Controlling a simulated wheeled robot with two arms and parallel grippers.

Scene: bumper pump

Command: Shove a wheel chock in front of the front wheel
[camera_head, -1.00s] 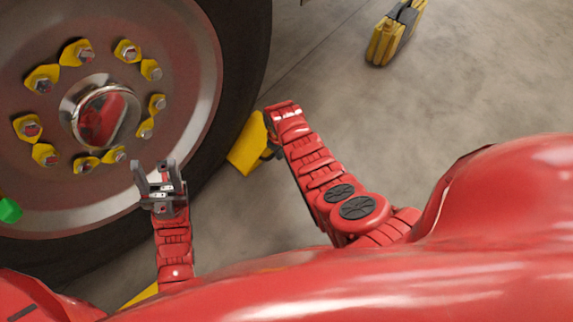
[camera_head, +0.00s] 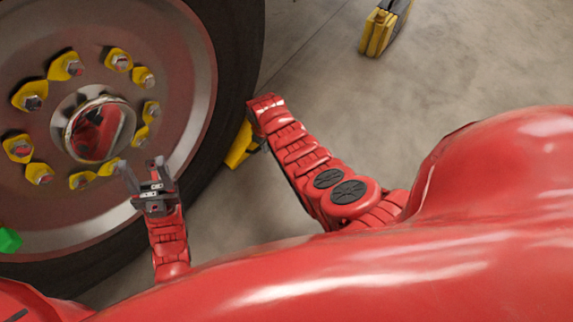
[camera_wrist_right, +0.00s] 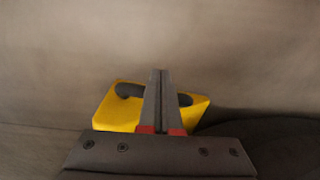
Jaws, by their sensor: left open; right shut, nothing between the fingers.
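A large wheel (camera_head: 190,40) with a black tyre fills the left of the head view. A yellow wheel chock (camera_head: 238,148) sits on the floor by the tyre's right side, partly covered by my right arm. In the right wrist view, this chock (camera_wrist_right: 118,112) shows its dark handle behind my right gripper (camera_wrist_right: 161,73). That gripper is shut and empty, with its fingers in line with the chock; I cannot tell whether they touch it. In the head view its fingers are hidden. My left gripper (camera_head: 146,172) is open and empty in front of the wheel's hub.
Another yellow chock-like block (camera_head: 377,32) with a dark part lies on the floor at the top right. The grey floor (camera_head: 450,75) between it and my body is clear. Yellow nut pointers (camera_head: 67,66) and a green piece (camera_head: 9,240) are on the wheel.

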